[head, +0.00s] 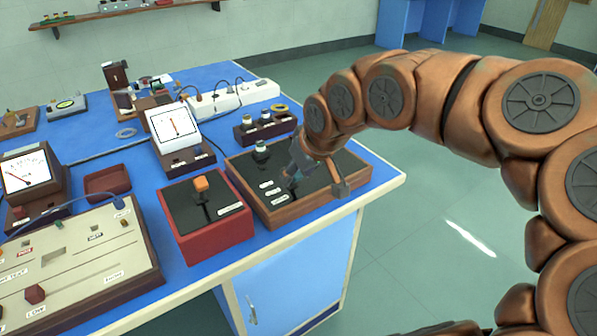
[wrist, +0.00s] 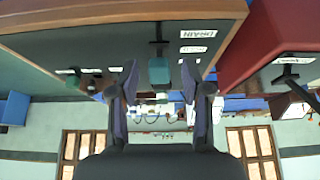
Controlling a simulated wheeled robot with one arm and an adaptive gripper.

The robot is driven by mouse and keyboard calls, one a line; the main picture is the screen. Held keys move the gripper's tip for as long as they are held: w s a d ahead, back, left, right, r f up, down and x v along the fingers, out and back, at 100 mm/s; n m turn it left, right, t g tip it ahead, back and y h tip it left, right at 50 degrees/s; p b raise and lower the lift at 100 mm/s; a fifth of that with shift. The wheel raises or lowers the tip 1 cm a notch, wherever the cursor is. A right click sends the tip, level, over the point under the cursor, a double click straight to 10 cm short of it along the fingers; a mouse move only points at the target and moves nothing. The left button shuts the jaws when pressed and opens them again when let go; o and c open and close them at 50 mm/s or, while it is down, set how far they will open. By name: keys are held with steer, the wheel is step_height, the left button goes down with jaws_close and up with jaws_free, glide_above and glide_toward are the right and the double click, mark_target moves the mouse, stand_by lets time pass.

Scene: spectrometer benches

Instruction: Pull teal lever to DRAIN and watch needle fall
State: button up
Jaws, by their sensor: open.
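The teal lever's knob (wrist: 158,70) hangs from the dark panel in the upside-down wrist view. It lies between my open fingertips (wrist: 158,82), with visible gaps at both sides. White labels stand beside its slot, and the one farthest toward the panel's edge reads DRAIN (wrist: 193,29). In the head view my gripper (head: 292,172) is over the wood-framed dark panel (head: 262,206) and largely hides the lever. A white meter (head: 172,122) stands behind, to the left, with its red needle near upright. Which meter belongs to the lever is not shown.
A red box with an orange-knobbed lever (head: 201,186) stands just left of the panel. A beige console (head: 70,262) and another meter (head: 27,172) are farther left. The bench's right edge is close, with open floor beyond.

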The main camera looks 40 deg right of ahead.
mark_target(298, 176)
steer(key=shift+r, duration=0.1)
step_height(298, 176, up, 10)
stand_by(0.5)
stand_by(0.5)
steer(key=s+a+f+n+g, duration=0.2)
steer(key=s+a+f+g, duration=0.3)
steer(key=a+f, duration=0.6)
steer(key=s+a+f+g, duration=0.2)
steer(key=s+a+f, duration=0.15)
steer(key=s, duration=0.45)
steer(key=s+a+f+g, duration=0.2)
steer(key=s+a+f, duration=0.1)
steer(key=s+f, duration=0.3)
step_height(298, 176, up, 19)
steer(key=m+t+p, duration=0.1)
steer(key=p, duration=1.5)
steer(key=shift+s+f+y, duration=0.15)
steer(key=shift+s+y, duration=0.15)
steer(key=shift+s, duration=0.1)
stand_by(1.1)
